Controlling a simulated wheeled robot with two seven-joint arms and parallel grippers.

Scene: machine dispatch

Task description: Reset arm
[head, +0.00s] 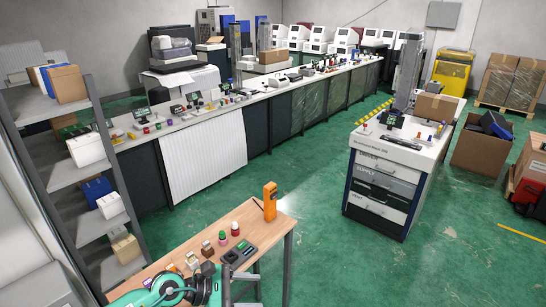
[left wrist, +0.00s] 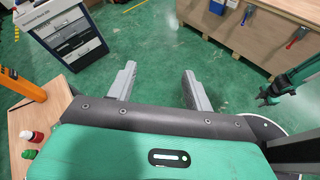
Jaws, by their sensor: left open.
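My left gripper (head: 244,278) is low in the head view, at the front edge of the wooden table (head: 190,235). In the left wrist view its two grey fingers (left wrist: 158,72) stand apart with only green floor seen between them. It is open and empty. A green arm with a dark end (left wrist: 270,92), which looks like my right arm, shows at the right of the left wrist view. Its jaws are too small to read there. My right gripper does not show in the head view.
The table bears an orange handheld device (head: 270,201), a dark tray (head: 238,254) and several small coloured items. A grey shelf (head: 75,182) stands at left. A white-topped drawer cabinet (head: 385,185) stands right of centre. Green floor lies clear between table and cabinet.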

